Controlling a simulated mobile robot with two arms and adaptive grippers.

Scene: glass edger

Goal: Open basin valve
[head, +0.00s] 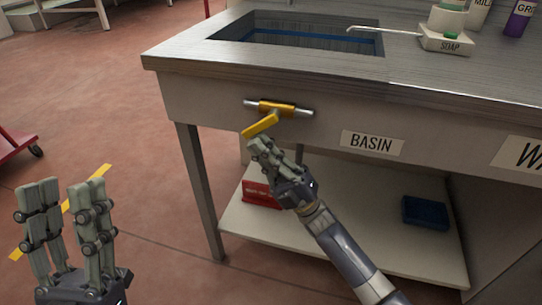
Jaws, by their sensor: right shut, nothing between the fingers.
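The basin valve (278,109) is a brass body on a short metal pipe on the front panel of the bench, left of the BASIN label (372,143). Its yellow lever (260,125) slants down to the left. My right gripper (256,143) is shut and empty, with its fingertips just below the lever; I cannot tell whether they touch it. My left gripper (65,190) is open and empty at the lower left, well away from the valve, with its fingers pointing up.
The basin (300,38) is sunk into the bench top (200,52). The lower shelf (345,228) carries a red box (262,194) and a blue item (425,213). A bench leg (200,190) stands left of the valve. Open floor lies further left.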

